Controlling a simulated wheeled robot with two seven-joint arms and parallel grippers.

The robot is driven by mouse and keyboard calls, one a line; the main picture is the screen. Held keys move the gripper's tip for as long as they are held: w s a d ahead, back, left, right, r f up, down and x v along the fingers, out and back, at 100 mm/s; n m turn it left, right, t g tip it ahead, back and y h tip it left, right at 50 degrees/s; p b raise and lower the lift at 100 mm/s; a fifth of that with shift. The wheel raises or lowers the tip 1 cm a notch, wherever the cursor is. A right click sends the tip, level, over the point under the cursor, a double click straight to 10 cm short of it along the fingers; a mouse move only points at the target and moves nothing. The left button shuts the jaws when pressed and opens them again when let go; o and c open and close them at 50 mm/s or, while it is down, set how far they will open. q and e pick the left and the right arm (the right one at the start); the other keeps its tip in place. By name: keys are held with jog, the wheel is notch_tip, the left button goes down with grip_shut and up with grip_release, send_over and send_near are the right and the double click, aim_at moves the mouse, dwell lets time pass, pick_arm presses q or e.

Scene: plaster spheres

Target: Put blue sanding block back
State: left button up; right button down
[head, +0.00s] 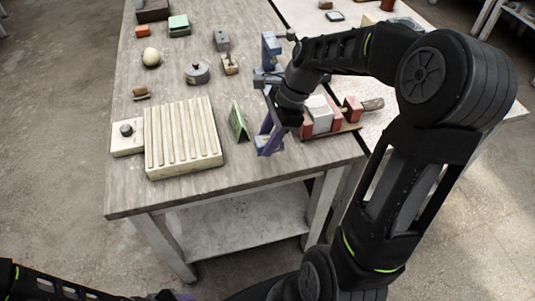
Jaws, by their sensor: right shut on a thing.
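My right gripper (267,137) reaches in from the right, over the front part of the grey workbench. Its purple-blue finger part points down toward the bench. It is shut on a small blue piece (268,148), which looks like the blue sanding block; the fingers hide much of it. I cannot tell whether the block touches the bench. Another blue item (270,48) stands farther back, partly behind the wrist. My left arm shows only at the bottom left edge, and its fingertips are out of view.
The grey workbench (180,198) holds a cream slatted board (185,140), a green upright card (239,121), a round grey item (197,73) and an egg-like sphere (151,57). Red and grey blocks (320,114) lie close right of the gripper.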

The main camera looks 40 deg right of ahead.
aim_at(267, 162)
jog(key=shift+f, duration=0.95)
jog(key=shift+f, duration=1.9)
jog(key=shift+f, duration=0.2)
jog(key=c, duration=0.9)
grip_release()
jog(key=shift+r, duration=0.2)
jog(key=v, duration=1.2)
jog(key=shift+s+a+r, duration=0.1)
